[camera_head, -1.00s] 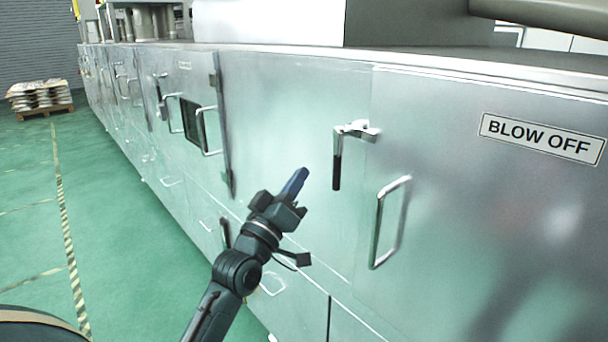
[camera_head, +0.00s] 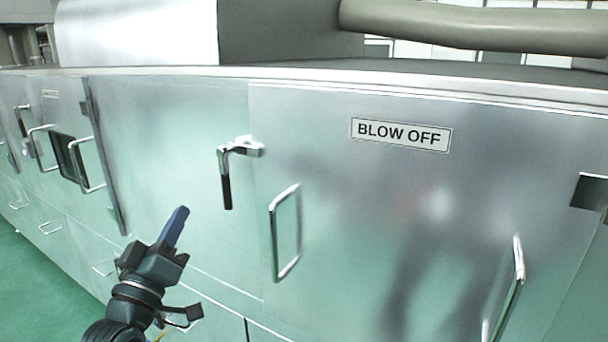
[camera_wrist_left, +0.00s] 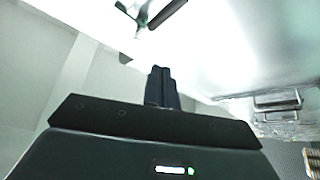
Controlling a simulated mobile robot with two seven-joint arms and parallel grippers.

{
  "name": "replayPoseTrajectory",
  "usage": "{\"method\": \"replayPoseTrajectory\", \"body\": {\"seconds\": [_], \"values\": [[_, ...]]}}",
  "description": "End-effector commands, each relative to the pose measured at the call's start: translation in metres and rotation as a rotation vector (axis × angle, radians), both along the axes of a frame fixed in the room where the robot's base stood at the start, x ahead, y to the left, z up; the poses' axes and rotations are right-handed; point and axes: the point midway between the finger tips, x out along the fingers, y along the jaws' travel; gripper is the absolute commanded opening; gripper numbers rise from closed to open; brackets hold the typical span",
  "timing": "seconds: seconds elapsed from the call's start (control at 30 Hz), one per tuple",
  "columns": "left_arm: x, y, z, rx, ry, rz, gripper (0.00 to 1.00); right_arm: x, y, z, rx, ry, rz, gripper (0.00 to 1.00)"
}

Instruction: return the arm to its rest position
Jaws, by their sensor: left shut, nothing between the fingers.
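My left gripper (camera_head: 176,226) is at the lower left of the head view, in front of the metal cabinet front. Its fingers point up and are closed together with nothing between them. The fingers (camera_wrist_left: 161,86) also show shut and empty in the left wrist view. The gripper is apart from the latch handle (camera_head: 226,178), which has a dark grip and hangs down to the upper right of the fingertips. My right gripper is not in view.
The metal cabinet (camera_head: 170,130) fills most of the head view. A bar handle (camera_head: 273,235) and another bar handle (camera_head: 516,275) stick out from it. A "BLOW OFF" sign (camera_head: 401,134) is above them. Green floor (camera_head: 30,280) is free at the lower left.

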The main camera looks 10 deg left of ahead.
Motion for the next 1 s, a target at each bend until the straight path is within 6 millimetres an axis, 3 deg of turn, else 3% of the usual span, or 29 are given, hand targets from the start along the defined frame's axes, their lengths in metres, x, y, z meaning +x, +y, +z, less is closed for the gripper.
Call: {"method": "replayPoseTrajectory", "body": {"seconds": [0.07,0.17,0.27,0.4,0.5,0.6,0.7,0.8,1.0], "values": [[0.001,-0.007,-0.023,0.032,0.058,0.0,0.0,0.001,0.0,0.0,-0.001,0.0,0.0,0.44],[-0.002,-0.024,-0.074,0.116,0.184,-0.004,0.0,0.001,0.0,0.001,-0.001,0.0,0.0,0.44],[-0.017,-0.048,-0.143,0.24,0.351,-0.023,0.0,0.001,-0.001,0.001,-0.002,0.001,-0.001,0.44],[-0.059,-0.082,-0.237,0.426,0.571,-0.083,0.0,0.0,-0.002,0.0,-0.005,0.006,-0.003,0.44],[-0.098,-0.104,-0.291,0.549,0.701,-0.142,0.0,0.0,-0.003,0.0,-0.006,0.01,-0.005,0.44],[-0.136,-0.122,-0.33,0.647,0.796,-0.201,0.0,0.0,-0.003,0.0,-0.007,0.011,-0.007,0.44],[-0.164,-0.133,-0.354,0.716,0.855,-0.247,0.0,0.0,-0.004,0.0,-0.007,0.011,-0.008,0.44],[-0.18,-0.139,-0.366,0.752,0.885,-0.272,0.0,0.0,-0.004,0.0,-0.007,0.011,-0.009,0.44],[-0.183,-0.141,-0.369,0.761,0.892,-0.279,0.0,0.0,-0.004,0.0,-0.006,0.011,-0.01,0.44]]}}
